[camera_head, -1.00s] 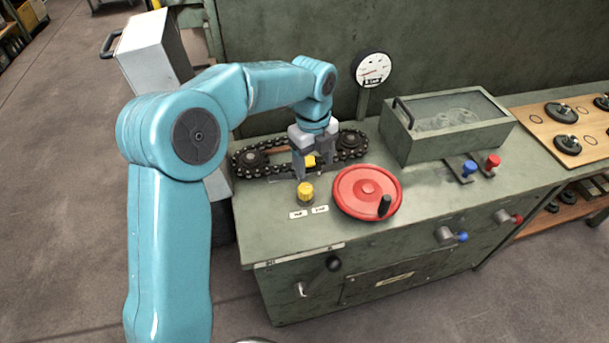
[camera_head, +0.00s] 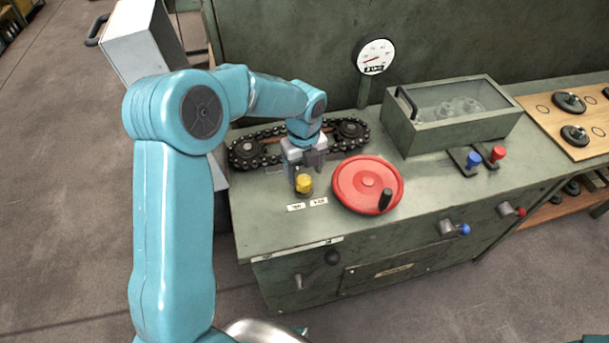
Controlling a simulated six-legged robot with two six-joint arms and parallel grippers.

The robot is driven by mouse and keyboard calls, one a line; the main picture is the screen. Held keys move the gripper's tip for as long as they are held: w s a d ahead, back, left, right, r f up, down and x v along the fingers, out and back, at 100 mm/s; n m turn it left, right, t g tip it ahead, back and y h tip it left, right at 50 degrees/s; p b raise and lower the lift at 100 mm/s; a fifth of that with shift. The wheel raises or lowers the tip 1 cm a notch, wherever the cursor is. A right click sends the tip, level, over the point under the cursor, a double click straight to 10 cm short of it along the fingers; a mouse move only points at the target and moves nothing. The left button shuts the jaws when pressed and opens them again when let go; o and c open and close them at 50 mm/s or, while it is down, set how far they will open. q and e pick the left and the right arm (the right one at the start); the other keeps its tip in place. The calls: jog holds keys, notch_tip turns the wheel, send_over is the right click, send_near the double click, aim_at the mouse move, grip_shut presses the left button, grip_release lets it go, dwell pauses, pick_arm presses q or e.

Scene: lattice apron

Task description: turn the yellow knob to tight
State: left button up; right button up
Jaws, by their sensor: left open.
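The yellow knob (camera_head: 304,185) stands on the green bench top, behind two small white labels (camera_head: 307,204) whose text I cannot read. My left gripper (camera_head: 305,175) points down close over the knob. It is open, with one finger at the knob's left and the other behind its right side. I cannot tell whether the fingers touch the knob. My right gripper is out of view.
A red handwheel (camera_head: 367,184) with a black handle is close on the right. A chain on sprockets (camera_head: 350,131) lies behind the gripper. A gauge (camera_head: 375,56), a clear-lidded box (camera_head: 461,128), and blue (camera_head: 473,159) and red (camera_head: 497,154) handles are farther off.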

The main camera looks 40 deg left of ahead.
aim_at(303, 179)
pick_arm(q)
jog(key=shift+s+a+f, duration=0.1)
jog(key=shift+f, duration=0.5)
jog(key=shift+s+a+f, duration=0.1)
jog(key=shift+f, duration=0.85)
jog(key=shift+w+d+f, duration=0.15)
jog(key=shift+w, duration=0.1)
jog(key=shift+s, duration=0.15)
jog(key=shift+c, duration=0.6)
jog(key=c, duration=0.9)
jog(key=shift+c, duration=0.2)
